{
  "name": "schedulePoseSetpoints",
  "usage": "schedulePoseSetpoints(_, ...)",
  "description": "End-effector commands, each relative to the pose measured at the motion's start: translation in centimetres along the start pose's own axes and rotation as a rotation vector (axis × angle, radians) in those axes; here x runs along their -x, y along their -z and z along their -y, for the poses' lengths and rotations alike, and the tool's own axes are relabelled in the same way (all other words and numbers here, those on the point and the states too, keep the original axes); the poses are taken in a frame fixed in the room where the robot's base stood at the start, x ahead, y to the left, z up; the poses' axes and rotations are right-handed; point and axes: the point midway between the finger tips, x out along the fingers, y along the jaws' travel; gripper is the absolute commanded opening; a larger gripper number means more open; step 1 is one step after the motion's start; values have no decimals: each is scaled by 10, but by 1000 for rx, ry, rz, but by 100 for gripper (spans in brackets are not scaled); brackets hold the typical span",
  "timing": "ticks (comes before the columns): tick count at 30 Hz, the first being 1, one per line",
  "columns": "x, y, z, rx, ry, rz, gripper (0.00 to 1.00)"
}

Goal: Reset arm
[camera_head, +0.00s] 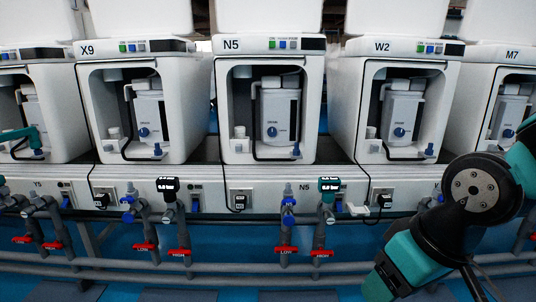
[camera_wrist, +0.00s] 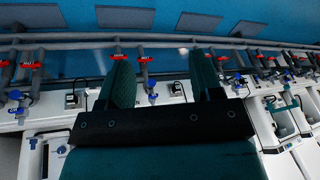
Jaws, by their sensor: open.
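My gripper (camera_wrist: 160,78) shows in the wrist view as two dark green fingers set apart on a black bar. It is open, and nothing is between the fingers. Pipes and the white bench front lie behind the fingers. In the head view my arm, teal with a dark round joint, is bent at the lower right. The gripper itself cannot be made out there.
White test units, N5 (camera_head: 270,45), X9 (camera_head: 90,49) and W2 (camera_head: 385,47) among them, stand in a row on a bench. Below run grey pipes (camera_head: 240,265) with red valve handles (camera_head: 287,249) and blue valves (camera_head: 288,201). My arm overlaps the right-hand pipes in the picture.

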Motion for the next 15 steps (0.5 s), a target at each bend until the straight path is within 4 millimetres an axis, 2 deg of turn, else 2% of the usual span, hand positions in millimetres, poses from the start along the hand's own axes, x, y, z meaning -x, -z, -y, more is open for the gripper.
schedulePoseSetpoints(1,33,-8,20,43,64,33,59)
schedulePoseSetpoints(5,86,-42,63,191,207,135,59)
schedulePoseSetpoints(6,98,-33,63,179,199,135,59)
schedulePoseSetpoints(11,145,-18,70,176,198,136,59)
schedulePoseSetpoints(15,193,-2,77,175,197,135,59)
